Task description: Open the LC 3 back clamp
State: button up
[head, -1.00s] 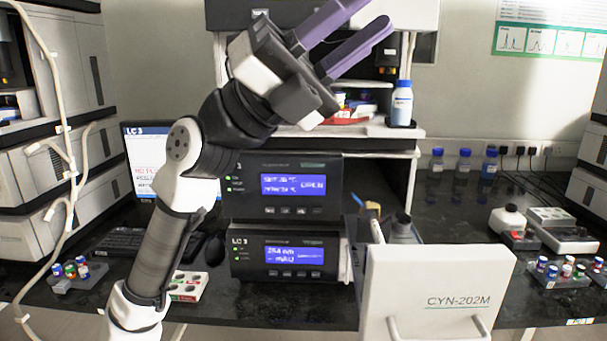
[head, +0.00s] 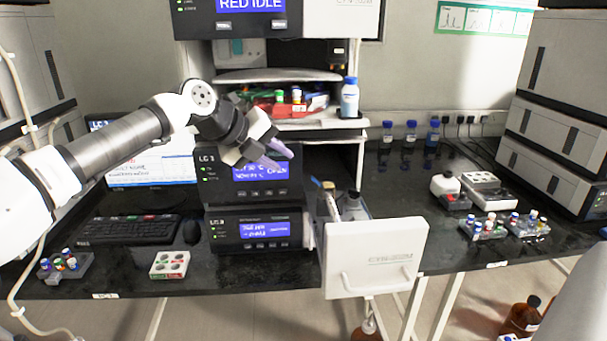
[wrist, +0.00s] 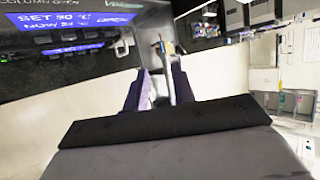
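The LC 3 stack stands at the middle of the bench in the head view, with its upper unit (head: 251,178) and lower unit (head: 258,231). A white-fronted drawer (head: 375,257) is pulled out to their right. A small blue-and-orange piece (head: 322,184) and a grey part (head: 352,203) show above its front. I cannot make out the back clamp there. My gripper (head: 284,146) is in front of the upper unit, its purple fingers pointing right and slightly down. In the wrist view my gripper (wrist: 158,88) has its fingers apart, with the drawer interior beyond; nothing is clearly held.
A blue-capped bottle (head: 349,98) stands on the shelf above, beside a red tray (head: 275,108). A keyboard (head: 130,231), a mouse (head: 192,232) and a white vial rack (head: 170,264) lie left. Bench right of the drawer has clear room before the vial racks (head: 484,228).

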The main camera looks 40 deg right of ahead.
aim_at(322, 188)
jog(key=p+x, duration=0.2)
jog(key=x, duration=0.9)
jog(key=shift+d, duration=0.15)
jog(key=shift+c, duration=0.5)
grip_shut()
